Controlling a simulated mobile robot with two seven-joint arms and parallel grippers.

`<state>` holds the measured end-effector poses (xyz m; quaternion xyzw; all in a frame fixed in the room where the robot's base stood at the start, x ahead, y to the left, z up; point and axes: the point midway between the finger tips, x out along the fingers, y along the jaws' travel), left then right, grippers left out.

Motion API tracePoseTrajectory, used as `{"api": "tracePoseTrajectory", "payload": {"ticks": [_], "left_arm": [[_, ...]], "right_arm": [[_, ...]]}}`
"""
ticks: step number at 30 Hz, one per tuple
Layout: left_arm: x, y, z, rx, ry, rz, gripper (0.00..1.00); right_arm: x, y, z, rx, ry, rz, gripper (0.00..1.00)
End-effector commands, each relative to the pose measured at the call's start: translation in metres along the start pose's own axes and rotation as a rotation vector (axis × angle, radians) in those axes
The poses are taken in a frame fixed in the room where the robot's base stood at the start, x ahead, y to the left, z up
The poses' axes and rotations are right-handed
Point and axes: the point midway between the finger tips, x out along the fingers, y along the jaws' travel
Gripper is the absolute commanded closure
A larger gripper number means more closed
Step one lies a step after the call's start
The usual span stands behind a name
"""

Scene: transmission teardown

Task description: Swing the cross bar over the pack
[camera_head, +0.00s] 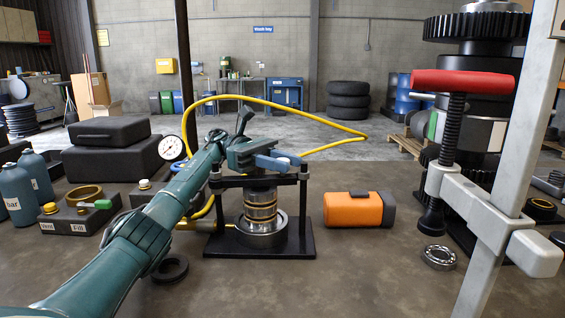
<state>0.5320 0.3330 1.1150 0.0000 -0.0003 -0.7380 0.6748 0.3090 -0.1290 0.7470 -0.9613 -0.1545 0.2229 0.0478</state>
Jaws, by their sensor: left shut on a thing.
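A small black press frame (302,215) with two posts stands on the bench at the centre. The pack (260,206), a stack of copper and steel discs, sits between the posts on a round metal base. The dark cross bar (285,181) spans the posts just above the pack; whether it touches the pack is unclear. My left gripper (258,154) is over the frame, shut at a blue piece (282,160) that seems to be the bar's grip; the exact contact is partly hidden. My right gripper is not in view.
A yellow hose (345,128) loops behind the frame, near a pressure gauge (171,147). An orange case (358,209) lies to the right. A clamp with a red handle (462,83) and a tall gear stack (487,124) stand at far right. The bench front centre is clear.

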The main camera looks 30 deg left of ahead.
Motion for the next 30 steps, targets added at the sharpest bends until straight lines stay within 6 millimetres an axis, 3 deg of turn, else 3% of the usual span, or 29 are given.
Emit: {"api": "tracePoseTrajectory", "payload": {"ticks": [5, 6, 12, 22, 30], "left_arm": [[0.0, 0.0, -0.001, -0.003, 0.003, 0.0, 1.0], [0.0, 0.0, -0.001, -0.003, 0.003, 0.001, 0.71], [0.0, 0.0, -0.001, -0.002, 0.002, 0.001, 0.55], [0.0, 0.0, 0.005, 0.001, 0.001, 0.002, 0.53], [0.0, 0.0, 0.052, 0.004, 0.0, 0.002, 0.53]], "right_arm": [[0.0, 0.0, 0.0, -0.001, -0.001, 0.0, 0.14], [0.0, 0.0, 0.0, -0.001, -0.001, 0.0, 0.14], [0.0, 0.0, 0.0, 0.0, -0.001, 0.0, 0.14], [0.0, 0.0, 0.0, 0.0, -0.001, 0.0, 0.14], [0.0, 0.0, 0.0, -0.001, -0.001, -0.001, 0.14]]}}
